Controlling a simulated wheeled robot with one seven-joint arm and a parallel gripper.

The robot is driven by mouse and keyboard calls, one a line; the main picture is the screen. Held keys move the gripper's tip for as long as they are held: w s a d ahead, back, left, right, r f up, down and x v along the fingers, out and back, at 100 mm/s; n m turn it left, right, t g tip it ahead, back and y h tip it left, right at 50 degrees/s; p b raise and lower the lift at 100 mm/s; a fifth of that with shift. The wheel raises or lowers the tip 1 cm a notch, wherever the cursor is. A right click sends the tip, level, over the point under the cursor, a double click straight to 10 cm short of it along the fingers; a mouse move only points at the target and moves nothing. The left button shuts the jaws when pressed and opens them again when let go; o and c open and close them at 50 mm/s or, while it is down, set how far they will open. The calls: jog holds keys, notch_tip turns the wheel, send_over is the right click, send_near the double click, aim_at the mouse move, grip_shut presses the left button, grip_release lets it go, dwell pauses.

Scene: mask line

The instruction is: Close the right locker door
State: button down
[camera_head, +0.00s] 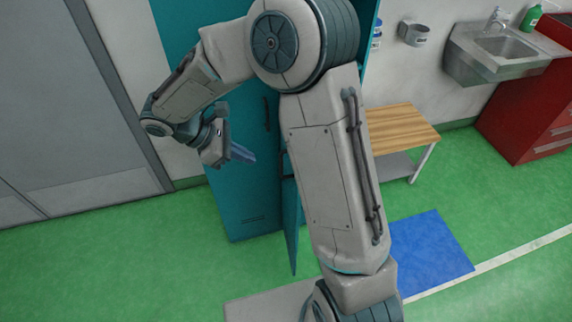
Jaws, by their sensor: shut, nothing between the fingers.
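The teal locker (235,205) stands against the back wall. Its left door, with a dark handle (266,112), looks flush with the front. The right locker door (291,228) stands out from the front, partly open; its lower corner shows beside my arm. My arm hides most of this door and the opening, so I cannot tell how wide it stands. My gripper (243,154) is shut and empty, in front of the left door, to the left of the right door's visible part. It appears apart from both doors.
A wooden-topped bench (402,122) stands right of the locker. Further right are a steel sink (500,50) and a red cabinet (530,115). A blue mat (430,250) lies on the green floor. A grey door (70,100) is at the left. Floor in front of the locker's left side is clear.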

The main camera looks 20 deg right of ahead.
jog(key=w+d+r+p+x, duration=0.1)
jog(key=p+x, duration=0.2)
jog(key=x, duration=0.9)
jog(key=shift+s+d+n, duration=0.25)
jog(key=shift+d+n, duration=0.05)
jog(key=shift+d, duration=0.2)
jog(key=shift+d+f, duration=0.1)
jog(key=shift+d, duration=0.05)
